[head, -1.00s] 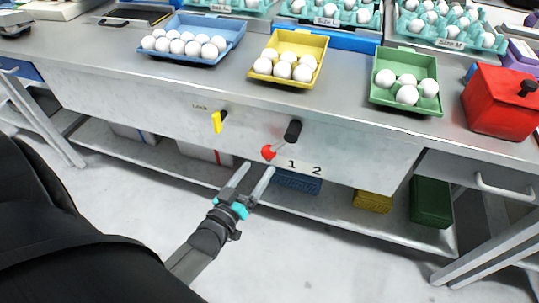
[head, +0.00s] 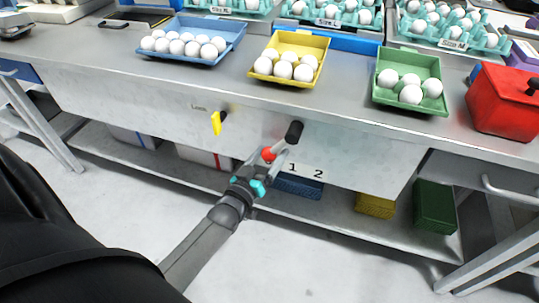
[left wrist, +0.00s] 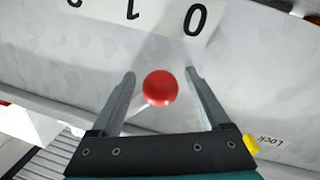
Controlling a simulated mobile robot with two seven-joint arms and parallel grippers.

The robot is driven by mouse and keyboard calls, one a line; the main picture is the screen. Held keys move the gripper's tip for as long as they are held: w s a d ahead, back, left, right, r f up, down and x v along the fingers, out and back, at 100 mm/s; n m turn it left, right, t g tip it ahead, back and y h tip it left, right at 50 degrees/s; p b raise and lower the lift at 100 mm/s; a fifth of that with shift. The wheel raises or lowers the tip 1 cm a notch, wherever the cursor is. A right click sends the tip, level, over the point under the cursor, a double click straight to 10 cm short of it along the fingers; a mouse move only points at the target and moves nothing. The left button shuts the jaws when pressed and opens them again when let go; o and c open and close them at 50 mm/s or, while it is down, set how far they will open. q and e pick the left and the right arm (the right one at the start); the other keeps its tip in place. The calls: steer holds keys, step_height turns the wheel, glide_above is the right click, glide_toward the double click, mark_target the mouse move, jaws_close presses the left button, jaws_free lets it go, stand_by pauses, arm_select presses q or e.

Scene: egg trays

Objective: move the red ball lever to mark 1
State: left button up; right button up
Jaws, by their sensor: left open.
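The red ball lever (head: 268,154) sticks out from the front panel of the bench, its rod running to a black hub (head: 294,132). The number plate (head: 307,171) below and right of it shows 1 and 2 in the head view. In the left wrist view, 0, 1 and part of another digit show upside down. My left gripper (head: 268,163) is open at the lever. In the left wrist view the red ball (left wrist: 160,87) lies between the two open fingers (left wrist: 160,92), with gaps on both sides. My right gripper is not in view.
A yellow lock handle (head: 217,123) is on the panel left of the lever; its yellow part also shows in the left wrist view (left wrist: 251,145). Egg trays and a red box (head: 503,103) stand on the bench top. The lower shelf holds blue, yellow and green crates.

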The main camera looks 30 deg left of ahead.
arm_select(q)
jaws_close()
stand_by(0.5)
stand_by(0.8)
